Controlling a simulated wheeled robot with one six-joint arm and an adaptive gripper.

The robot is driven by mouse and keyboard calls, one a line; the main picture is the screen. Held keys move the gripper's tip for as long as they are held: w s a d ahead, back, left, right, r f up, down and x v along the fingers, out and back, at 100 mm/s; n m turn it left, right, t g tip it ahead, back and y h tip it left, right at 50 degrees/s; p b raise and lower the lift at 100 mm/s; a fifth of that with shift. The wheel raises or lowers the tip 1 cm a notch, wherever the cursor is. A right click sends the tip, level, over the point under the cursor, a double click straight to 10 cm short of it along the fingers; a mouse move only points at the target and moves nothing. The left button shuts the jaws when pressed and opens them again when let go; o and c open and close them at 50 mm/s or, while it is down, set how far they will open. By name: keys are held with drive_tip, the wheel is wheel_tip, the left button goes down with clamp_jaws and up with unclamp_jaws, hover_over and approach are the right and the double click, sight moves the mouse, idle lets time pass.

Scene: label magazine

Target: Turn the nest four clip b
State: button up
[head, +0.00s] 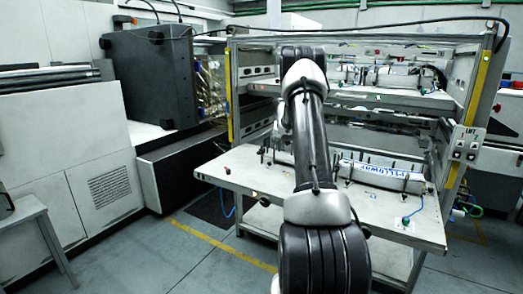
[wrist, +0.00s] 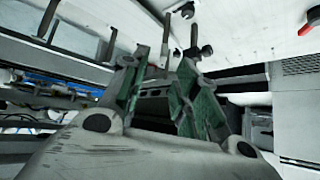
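In the wrist view my gripper (wrist: 158,85) shows its two green-padded fingers apart, with a gap between them. A dark upright clip post (wrist: 167,38) stands beyond the gap, and a second post with a black knob (wrist: 194,42) stands beyond the right fingertip. Neither is visibly gripped. I cannot tell which clip is nest four clip b; no label is readable there. In the head view my arm reaches over the table and hides my gripper. Small clips (head: 262,155) stand left of my arm, and others (head: 337,165) stand right of it by a white label stack (head: 382,175).
The light table (head: 245,180) fronts a metal rack (head: 232,100) with a loaded upper shelf. A blue-cabled knob (head: 406,220) sits on the table's front right. A lift button panel (head: 468,143) is on the right post. A dark cabinet (head: 150,75) stands left.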

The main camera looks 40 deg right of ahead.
sight(275, 147)
drive_tip(key=shift+n, duration=0.8)
drive_tip(key=x, duration=0.8)
drive_tip(key=shift+w+a+r, duration=0.15)
drive_tip(key=shift+w+a, duration=0.05)
drive_tip(key=shift+a, duration=0.05)
clamp_jaws()
